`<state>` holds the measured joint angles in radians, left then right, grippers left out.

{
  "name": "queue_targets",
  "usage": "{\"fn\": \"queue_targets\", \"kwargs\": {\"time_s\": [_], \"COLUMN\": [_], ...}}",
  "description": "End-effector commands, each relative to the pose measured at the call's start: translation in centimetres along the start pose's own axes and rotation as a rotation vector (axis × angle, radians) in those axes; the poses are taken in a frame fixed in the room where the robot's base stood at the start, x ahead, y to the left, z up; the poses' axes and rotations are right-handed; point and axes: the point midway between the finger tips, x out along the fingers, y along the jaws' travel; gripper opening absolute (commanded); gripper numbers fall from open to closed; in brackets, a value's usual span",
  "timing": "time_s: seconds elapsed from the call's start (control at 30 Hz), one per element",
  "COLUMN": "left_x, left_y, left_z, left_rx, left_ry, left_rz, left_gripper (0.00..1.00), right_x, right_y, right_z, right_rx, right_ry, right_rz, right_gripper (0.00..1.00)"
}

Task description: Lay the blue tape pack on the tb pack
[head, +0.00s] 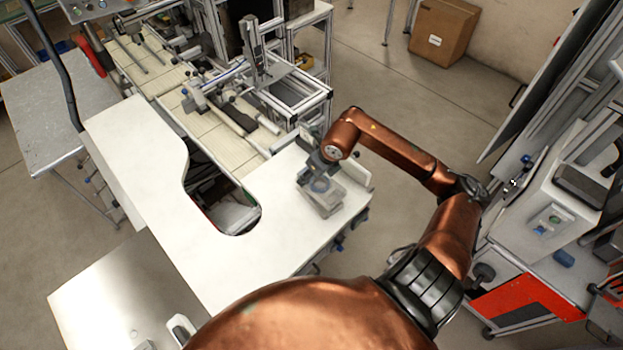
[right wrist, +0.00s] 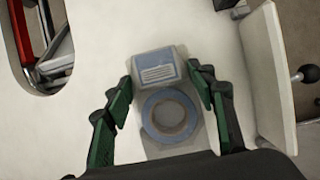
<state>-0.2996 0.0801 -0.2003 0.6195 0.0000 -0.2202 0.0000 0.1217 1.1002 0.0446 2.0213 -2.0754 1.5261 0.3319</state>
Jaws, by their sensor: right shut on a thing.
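The blue tape pack (right wrist: 170,115) is a clear pack with a blue tape ring and a blue-and-white label; in the head view its blue ring shows (head: 319,186). My right gripper (right wrist: 160,80) has its green fingers on both sides of this pack and is shut on it. In the head view my right gripper (head: 320,170) is over the right end of the white table. A clear, greyish pack shape (head: 328,208) shows just below the ring there; I cannot tell whether it is the tb pack or part of the held pack. My left gripper is not in view.
The white table (head: 250,250) is mostly bare, with a curved cutout (head: 235,218) to the left of the packs. A pale upright panel (right wrist: 265,75) stands close on the right. A framed machine line (head: 225,110) lies behind the table.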

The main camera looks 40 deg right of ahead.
Motion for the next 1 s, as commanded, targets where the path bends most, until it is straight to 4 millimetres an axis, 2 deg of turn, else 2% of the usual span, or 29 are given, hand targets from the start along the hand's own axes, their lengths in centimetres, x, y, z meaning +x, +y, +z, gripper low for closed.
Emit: {"fn": "queue_targets", "kwargs": {"time_s": [0.2,0.57,0.6,0.83,1.0], "left_x": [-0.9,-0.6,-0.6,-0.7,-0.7], "left_y": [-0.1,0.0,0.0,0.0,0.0], "left_z": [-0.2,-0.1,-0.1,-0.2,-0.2], "left_rx": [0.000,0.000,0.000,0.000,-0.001], "left_ry": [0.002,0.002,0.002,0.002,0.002], "left_rz": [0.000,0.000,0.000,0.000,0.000], "left_gripper": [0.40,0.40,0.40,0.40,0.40], "right_x": [2.5,3.0,3.0,3.0,3.0], "right_y": [0.0,0.0,0.0,0.0,0.0], "right_z": [-1.1,-1.3,-1.3,-1.3,-1.3], "right_rx": [0.002,0.001,0.001,0.001,0.001], "right_ry": [0.002,0.001,0.001,0.001,0.001], "right_rz": [0.002,0.000,0.000,0.000,0.000], "right_gripper": [0.22,0.22,0.53,0.68,0.69]}}
